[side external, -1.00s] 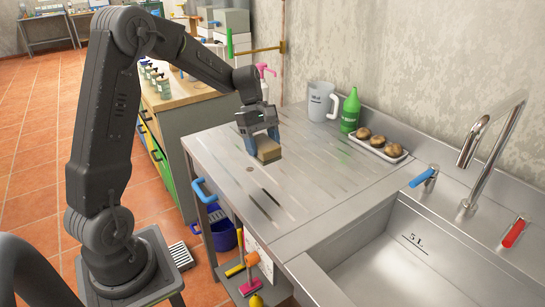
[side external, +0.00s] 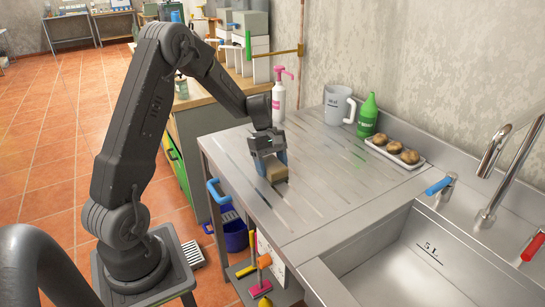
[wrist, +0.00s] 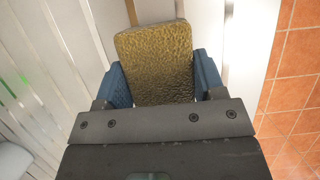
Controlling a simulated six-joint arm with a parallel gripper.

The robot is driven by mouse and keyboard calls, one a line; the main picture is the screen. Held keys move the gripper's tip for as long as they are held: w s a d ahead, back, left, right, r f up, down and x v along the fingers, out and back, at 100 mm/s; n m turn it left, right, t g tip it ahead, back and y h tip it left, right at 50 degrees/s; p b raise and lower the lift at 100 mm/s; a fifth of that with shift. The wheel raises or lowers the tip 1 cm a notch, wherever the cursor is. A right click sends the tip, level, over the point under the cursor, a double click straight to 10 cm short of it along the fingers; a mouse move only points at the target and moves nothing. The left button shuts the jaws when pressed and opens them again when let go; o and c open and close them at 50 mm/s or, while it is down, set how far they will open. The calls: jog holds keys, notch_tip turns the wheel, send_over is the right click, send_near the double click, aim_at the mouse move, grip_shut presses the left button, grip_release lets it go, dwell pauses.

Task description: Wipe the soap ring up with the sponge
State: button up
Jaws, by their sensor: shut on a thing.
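The sponge (side external: 277,174) is a tan block at the lower end of my gripper (side external: 268,163), low over the steel worktop. It looks to be on or just above the metal; I cannot tell which. In the wrist view the sponge (wrist: 155,65) shows its rough yellow-brown face between the two blue finger pads of my gripper (wrist: 160,80), which are shut on it. I cannot make out a clear soap ring in any view now. The worktop (side external: 330,185) shows streaky reflections, and the patch under the sponge is hidden.
At the back stand a pump bottle (side external: 279,95), a grey jug (side external: 338,104), a green bottle (side external: 367,117) and a tray (side external: 420,163) of brown round items. The sink (side external: 385,265) and tap (side external: 488,215) are right. A blue handle (side external: 215,190) edges the worktop; its middle is clear.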

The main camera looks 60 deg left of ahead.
jog(key=a, duration=0.5)
jog(key=shift+a+f, duration=0.1)
jog(key=shift+a, duration=0.3)
jog(key=d, duration=0.6)
notch_tip(320, 180, up, 8)
jog(key=shift+r, duration=0.1)
